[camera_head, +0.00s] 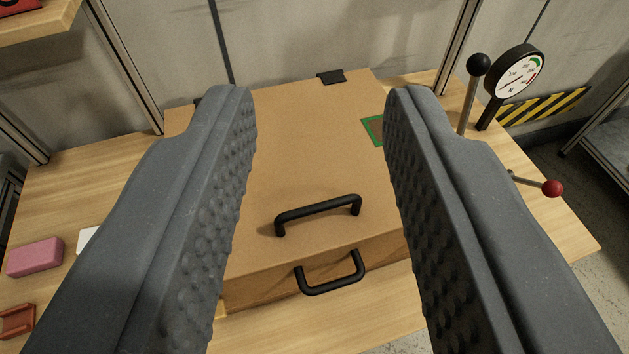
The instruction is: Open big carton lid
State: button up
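The big carton (270,288) is a brown box on a wooden table, in the middle of the head camera view. Its lid (300,160) lies flat and closed on top. A black handle (319,207) is on the lid near its front edge, and a second black handle (331,286) is on the front face. A black hinge (330,77) shows at the lid's back edge. My gripper (318,112) is open and empty. Its two grey fingers frame the lid, with both handles visible between them, and hide parts of the carton's left and right sides.
A gauge (517,73), a black-knobbed lever (470,95) and a red-knobbed lever (545,187) stand at the right. A pink block (35,257) and a red-orange object (17,321) lie at the left. A wooden shelf (40,25) juts in at upper left. A wall is behind.

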jog(key=m+g+p, duration=0.9)
jog(key=m+p, duration=0.1)
jog(key=p, duration=1.1)
send_over(320, 205)
jog(key=s+d, duration=0.1)
jog(key=s, duration=0.2)
notch_tip(320, 205, down, 6)
jog(key=w+f+m+g+p, duration=0.1)
jog(key=f+p, duration=0.1)
jog(key=f, duration=0.3)
jog(key=f+m+g+p, duration=0.2)
jog(key=f+p, duration=0.1)
jog(key=f, duration=0.3)
jog(key=w+a+f+m+g+p, duration=0.1)
jog(key=f+p, duration=0.1)
jog(key=f, duration=0.4)
jog(key=shift+w+f+y, duration=0.1)
jog(key=shift+w+y, duration=0.2)
grip_shut()
